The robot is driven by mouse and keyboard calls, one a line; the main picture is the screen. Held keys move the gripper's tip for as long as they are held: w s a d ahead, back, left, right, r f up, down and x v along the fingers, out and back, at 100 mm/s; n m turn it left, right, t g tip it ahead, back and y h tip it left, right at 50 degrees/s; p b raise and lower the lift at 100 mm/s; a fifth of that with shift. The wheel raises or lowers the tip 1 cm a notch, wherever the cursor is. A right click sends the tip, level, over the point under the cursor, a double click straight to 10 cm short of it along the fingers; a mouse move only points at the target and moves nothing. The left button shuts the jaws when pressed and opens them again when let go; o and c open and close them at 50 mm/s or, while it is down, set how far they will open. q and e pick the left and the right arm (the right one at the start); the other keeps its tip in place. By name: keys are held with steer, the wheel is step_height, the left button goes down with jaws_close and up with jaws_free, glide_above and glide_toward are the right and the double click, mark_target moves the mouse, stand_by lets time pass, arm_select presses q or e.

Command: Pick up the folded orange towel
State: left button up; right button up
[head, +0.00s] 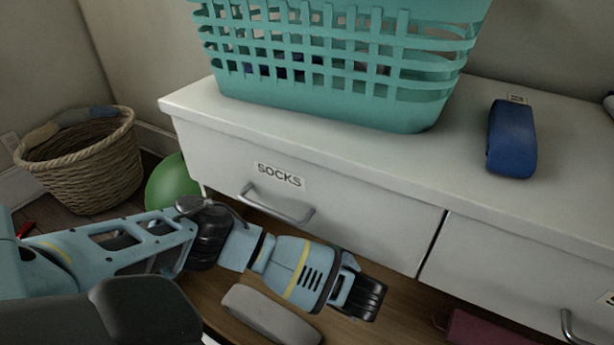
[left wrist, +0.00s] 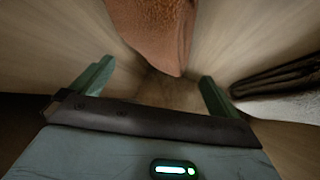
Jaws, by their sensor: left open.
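The folded orange towel (left wrist: 152,32) shows in the left wrist view at the top middle, just beyond my left gripper (left wrist: 153,86). Its near end tapers toward the space between the fingers, but no contact shows. The gripper is open, with one finger on each side and nothing between them. In the head view my left gripper (head: 366,298) is low in front of the white drawers, and I see no orange towel there. My right gripper is not in view.
A white drawer unit (head: 330,230) labelled SOCKS carries a teal basket (head: 405,115) and a blue rolled item (head: 512,140). A grey item (head: 270,315) and a maroon item (head: 490,329) lie low on wood. A wicker basket (head: 85,165) and green ball (head: 170,186) are left.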

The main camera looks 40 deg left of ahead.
arm_select(q)
steer(key=b+x, duration=0.1)
steer(key=x, duration=0.3)
steer(key=shift+s+d+f+b, duration=0.15)
steer(key=shift+s+f+b, duration=0.05)
steer(key=shift+b, duration=0.15)
steer(key=shift+w+a+f, duration=0.1)
steer(key=shift+w+a, duration=0.05)
steer(key=shift+a, duration=0.15)
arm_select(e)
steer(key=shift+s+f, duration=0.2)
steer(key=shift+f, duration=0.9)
arm_select(q)
steer(key=shift+c, duration=0.3)
